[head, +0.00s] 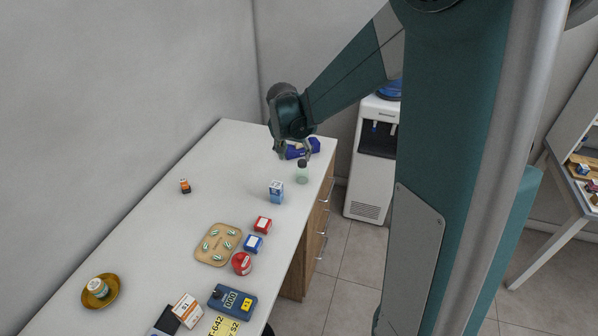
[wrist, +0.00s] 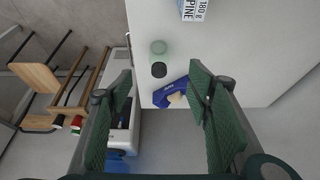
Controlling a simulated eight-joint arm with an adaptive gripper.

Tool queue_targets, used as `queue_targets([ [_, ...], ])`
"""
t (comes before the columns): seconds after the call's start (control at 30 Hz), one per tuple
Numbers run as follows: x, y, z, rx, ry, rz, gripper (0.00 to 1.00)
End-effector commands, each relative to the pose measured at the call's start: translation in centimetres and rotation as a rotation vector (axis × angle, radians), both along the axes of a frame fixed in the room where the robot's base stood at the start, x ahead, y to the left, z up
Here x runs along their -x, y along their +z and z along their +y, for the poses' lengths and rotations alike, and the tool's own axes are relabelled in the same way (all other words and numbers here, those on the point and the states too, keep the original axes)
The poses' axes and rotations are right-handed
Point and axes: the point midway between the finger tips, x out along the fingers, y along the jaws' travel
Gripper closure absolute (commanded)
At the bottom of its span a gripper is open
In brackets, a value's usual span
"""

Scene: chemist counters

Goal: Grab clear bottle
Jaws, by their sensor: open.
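The clear bottle (head: 302,176) is small and pale green with a dark cap, and stands on the white counter near its right edge. In the wrist view the bottle (wrist: 158,48) shows above the middle, its dark cap towards the gripper. My gripper (head: 303,154) is just above and behind the bottle in the head view, apart from it. In the wrist view my gripper (wrist: 162,95) has its two green fingers spread wide, with nothing held between them.
A blue object (head: 303,148) lies on the counter (head: 225,160) close behind the bottle. A blue and white box (head: 276,191) stands in front. A red box (head: 262,224), a blue box (head: 253,243) and a wooden tray (head: 202,249) are farther forward. A water dispenser (head: 371,165) stands beyond the counter.

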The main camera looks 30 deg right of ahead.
Motion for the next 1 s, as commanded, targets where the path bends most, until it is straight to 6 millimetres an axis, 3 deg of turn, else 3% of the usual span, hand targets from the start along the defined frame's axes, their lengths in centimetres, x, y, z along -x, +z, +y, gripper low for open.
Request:
queue_targets([
  [0.33, -3.9, -5.4, -3.0, 0.000, -0.120, 0.016, 0.50],
  [0.6, -5.9, -9.4, -5.1, 0.004, -0.202, 0.025, 0.50],
  [1.0, -6.6, -10.9, -5.8, 0.006, -0.234, 0.028, 0.50],
])
